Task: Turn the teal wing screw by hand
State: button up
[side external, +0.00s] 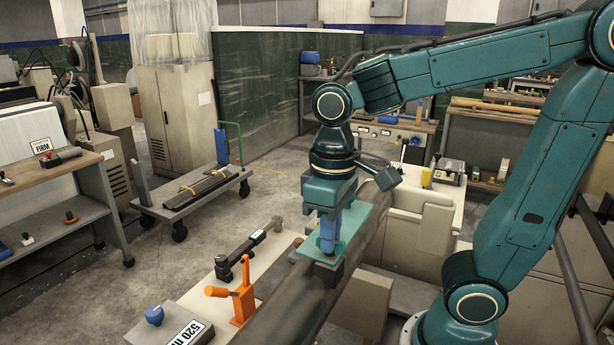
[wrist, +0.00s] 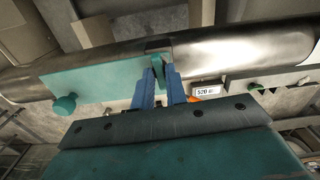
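A teal plate (side external: 362,214) lies on top of the dark rounded beam; in the wrist view the plate (wrist: 100,85) runs left from the fingertips. A thin teal upright fin, seemingly the wing of the wing screw (wrist: 159,72), stands between the blue fingertips. My gripper (side external: 327,246) points down at the near end of the plate. In the wrist view its fingers (wrist: 162,76) lie on either side of the fin, very near it. I cannot tell whether they touch it. The screw's lower part is hidden in the side view by the fingers.
A teal knob (wrist: 65,103) sits at the plate's left edge. An orange toggle clamp (side external: 240,296), a black-handled tool (side external: 240,252) and a block with a blue knob (side external: 155,315) stand beside the beam (side external: 300,300). A cart (side external: 190,205) stands on open floor behind.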

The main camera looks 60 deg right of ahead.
jog(key=shift+o, duration=1.3)
jog(key=shift+r, duration=3)
jog(key=shift+r, duration=0.1)
notch_tip(320, 180, up, 14)
jog(key=shift+f, duration=0.2)
jog(key=s+d+f+t, duration=0.2)
jog(key=f, duration=0.6)
jog(key=s+d+f+t, duration=0.2)
jog(key=f+t, duration=0.1)
jog(key=f, duration=0.6)
jog(key=shift+f+m+t, duration=0.15)
jog(key=shift+m+t, duration=0.15)
jog(key=shift+o, duration=0.4)
